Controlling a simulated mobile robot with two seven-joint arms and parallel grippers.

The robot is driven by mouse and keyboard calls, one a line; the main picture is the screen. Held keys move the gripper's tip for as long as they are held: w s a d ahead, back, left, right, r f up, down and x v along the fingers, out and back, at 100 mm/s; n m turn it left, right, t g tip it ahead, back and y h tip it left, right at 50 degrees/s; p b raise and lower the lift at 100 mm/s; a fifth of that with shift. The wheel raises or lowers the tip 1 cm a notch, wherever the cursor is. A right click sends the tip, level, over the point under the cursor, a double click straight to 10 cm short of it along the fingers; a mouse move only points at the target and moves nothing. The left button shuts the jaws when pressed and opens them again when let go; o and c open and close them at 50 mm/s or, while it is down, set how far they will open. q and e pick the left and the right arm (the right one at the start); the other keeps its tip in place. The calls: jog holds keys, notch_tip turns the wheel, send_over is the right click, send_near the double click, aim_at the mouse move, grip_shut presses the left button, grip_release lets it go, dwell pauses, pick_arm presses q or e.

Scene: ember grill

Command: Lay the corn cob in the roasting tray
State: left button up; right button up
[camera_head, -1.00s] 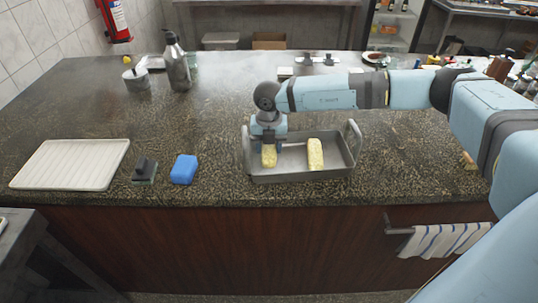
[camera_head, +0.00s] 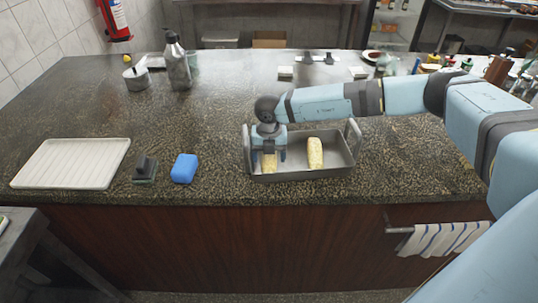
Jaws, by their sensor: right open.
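A grey roasting tray (camera_head: 318,173) with raised end handles stands on the speckled counter. One yellow corn cob (camera_head: 315,153) lies in the tray's right half. A second corn cob (camera_head: 269,162) lies in the left part of the tray, partly hidden under my right gripper. My right gripper (camera_head: 269,157) points down into the tray, its fingers open on either side of the left cob. Whether the fingers touch it cannot be told. My left gripper is not in view.
A white ribbed tray (camera_head: 70,164), a dark-handled scrubber (camera_head: 145,170) and a blue sponge (camera_head: 184,168) lie to the left. A metal bottle (camera_head: 177,62) and a small pot (camera_head: 136,79) stand behind. The counter's middle is clear.

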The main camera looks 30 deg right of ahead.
notch_tip(320, 180, up, 12)
jog(key=b, duration=0.1)
jog(key=shift+f, duration=0.15)
dwell(0.6)
